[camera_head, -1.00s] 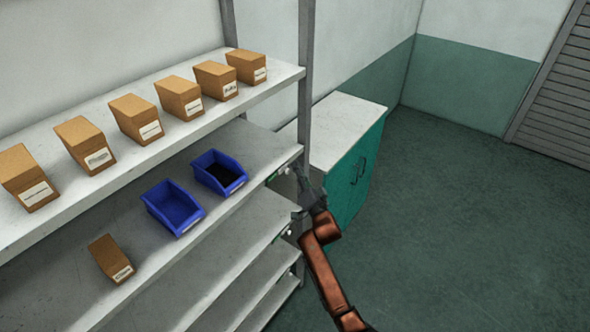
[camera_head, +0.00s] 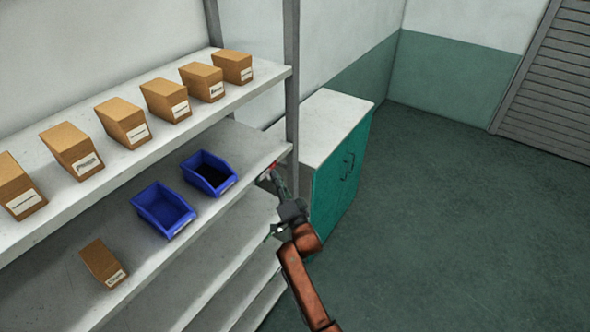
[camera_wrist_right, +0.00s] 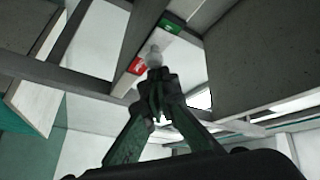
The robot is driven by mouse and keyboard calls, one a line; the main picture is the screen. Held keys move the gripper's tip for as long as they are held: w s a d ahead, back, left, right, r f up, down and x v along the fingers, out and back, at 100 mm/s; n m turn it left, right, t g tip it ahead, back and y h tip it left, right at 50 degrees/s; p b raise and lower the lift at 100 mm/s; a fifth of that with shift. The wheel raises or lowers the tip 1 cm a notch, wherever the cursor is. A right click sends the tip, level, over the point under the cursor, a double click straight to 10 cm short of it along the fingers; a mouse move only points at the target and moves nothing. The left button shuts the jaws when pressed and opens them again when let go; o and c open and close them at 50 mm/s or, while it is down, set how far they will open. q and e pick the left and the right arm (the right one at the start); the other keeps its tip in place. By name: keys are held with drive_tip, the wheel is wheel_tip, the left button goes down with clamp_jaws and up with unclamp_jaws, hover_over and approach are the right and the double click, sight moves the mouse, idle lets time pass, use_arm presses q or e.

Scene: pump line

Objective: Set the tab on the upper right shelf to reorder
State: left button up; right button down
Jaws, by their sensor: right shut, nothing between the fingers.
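The tab (camera_wrist_right: 154,56) is a small pale knob on a strip with a red patch (camera_wrist_right: 137,65) and a green patch (camera_wrist_right: 170,26) in the right wrist view. The knob stands beside the red patch, apart from the green one. My right gripper (camera_wrist_right: 157,80) is shut and empty, its tips right at the knob; I cannot tell whether they touch. In the head view, my right gripper (camera_head: 272,177) is at the right end of the shelf (camera_head: 245,145) with the blue bins, and a little red shows by its tips. My left gripper is out of view.
A grey upright post (camera_head: 292,85) stands close by the gripper. Several cardboard boxes (camera_head: 122,122) line the top shelf. Blue bins (camera_head: 164,209) and one box (camera_head: 104,264) sit below. A teal cabinet (camera_head: 338,178) stands behind; the floor (camera_head: 450,220) at right is clear.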

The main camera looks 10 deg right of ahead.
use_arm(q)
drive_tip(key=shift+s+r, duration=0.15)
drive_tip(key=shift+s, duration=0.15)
use_arm(e)
drive_tip(key=s+d, duration=0.3)
drive_tip(key=s, duration=0.6)
drive_tip(key=shift+d+r, duration=0.3)
drive_tip(key=shift+r, duration=0.05)
idle(0.4)
